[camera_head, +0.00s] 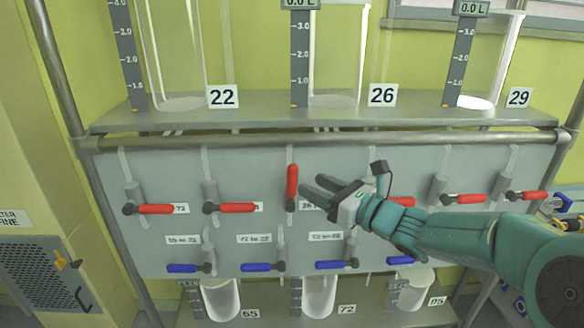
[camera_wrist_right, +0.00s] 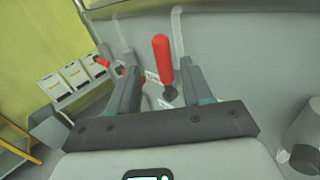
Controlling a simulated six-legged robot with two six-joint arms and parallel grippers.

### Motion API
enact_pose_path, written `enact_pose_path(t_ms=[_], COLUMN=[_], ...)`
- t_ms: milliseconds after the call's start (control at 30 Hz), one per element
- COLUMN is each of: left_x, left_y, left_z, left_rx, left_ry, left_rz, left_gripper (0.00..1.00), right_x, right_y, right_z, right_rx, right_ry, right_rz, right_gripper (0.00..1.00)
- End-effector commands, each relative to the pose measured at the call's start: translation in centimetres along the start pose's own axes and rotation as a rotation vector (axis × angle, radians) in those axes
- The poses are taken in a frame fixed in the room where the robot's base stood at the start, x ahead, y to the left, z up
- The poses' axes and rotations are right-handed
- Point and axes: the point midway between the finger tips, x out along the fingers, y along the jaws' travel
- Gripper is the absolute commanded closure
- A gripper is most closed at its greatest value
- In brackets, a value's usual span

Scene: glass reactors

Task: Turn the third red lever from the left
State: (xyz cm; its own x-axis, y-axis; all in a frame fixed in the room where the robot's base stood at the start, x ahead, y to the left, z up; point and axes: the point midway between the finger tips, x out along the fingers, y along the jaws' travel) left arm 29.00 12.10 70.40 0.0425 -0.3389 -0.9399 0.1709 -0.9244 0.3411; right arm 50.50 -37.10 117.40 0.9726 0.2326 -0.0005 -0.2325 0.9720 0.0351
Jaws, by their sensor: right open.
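The third red lever from the left (camera_head: 292,181) stands upright on the grey panel, unlike the other red levers, which lie horizontal. In the right wrist view this lever (camera_wrist_right: 162,58) points up and shows in the gap between the two fingers, beyond them. My right gripper (camera_head: 315,186) is open, just right of the lever, its fingers pointing at it. In the wrist view its fingers (camera_wrist_right: 159,78) are spread, with nothing held; I cannot tell whether either touches the lever. My left gripper is not in view.
The first (camera_head: 153,209) and second (camera_head: 235,208) red levers are to the left; several more are to the right, one partly hidden by my arm. A row of blue levers (camera_head: 258,267) sits below. Glass vessels (camera_head: 333,60) stand on the shelf above.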

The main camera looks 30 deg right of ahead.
Motion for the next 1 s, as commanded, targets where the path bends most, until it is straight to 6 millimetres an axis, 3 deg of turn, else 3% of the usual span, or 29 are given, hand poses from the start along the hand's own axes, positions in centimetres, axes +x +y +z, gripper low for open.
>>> enact_pose_path(t_ms=[100,300,500,733,767,900,1000], left_x=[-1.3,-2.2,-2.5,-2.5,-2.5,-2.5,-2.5], left_y=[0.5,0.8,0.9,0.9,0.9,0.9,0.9], left_z=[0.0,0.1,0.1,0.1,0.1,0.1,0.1], left_rx=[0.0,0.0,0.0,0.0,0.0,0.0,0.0], left_ry=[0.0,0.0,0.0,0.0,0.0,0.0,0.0], left_rz=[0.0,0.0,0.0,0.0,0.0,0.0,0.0], left_gripper=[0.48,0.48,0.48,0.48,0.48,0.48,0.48], right_x=[3.0,6.3,7.6,7.7,7.7,7.6,7.6], right_y=[0.1,-0.1,-0.1,-0.1,-0.1,-0.1,-0.1], right_z=[0.3,0.2,0.1,0.0,0.0,0.0,0.0], right_rx=[0.003,0.001,0.0,0.0,0.0,0.0,0.0], right_ry=[0.002,0.001,-0.001,-0.001,-0.001,-0.001,-0.001], right_rz=[0.005,0.003,0.002,0.001,0.001,0.002,0.002], right_gripper=[0.51,0.51,0.51,0.51,0.54,0.99,1.0])
